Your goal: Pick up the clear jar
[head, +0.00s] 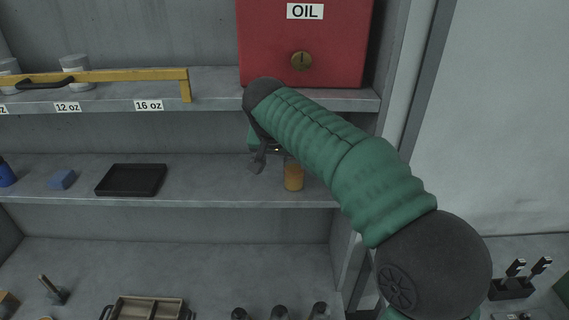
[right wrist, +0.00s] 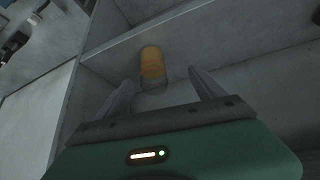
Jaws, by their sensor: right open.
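The clear jar (head: 293,176) stands on the middle shelf toward its right end, with orange-yellow contents. My right arm hides its top in the head view. My right gripper (head: 266,158) is just left of the jar there, partly hidden by my arm. In the right wrist view, the jar (right wrist: 152,66) is beyond the fingertips, between the lines of the two fingers. The right gripper (right wrist: 160,86) is open and empty in that view. I cannot tell whether a finger touches the jar. My left gripper is not in view.
A black tray (head: 131,180) and a blue block (head: 62,179) sit left on the same shelf. The upper shelf (head: 215,97) with a red OIL box (head: 303,40) is above the gripper. A side wall (head: 350,225) closes the right. Free shelf lies between tray and gripper.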

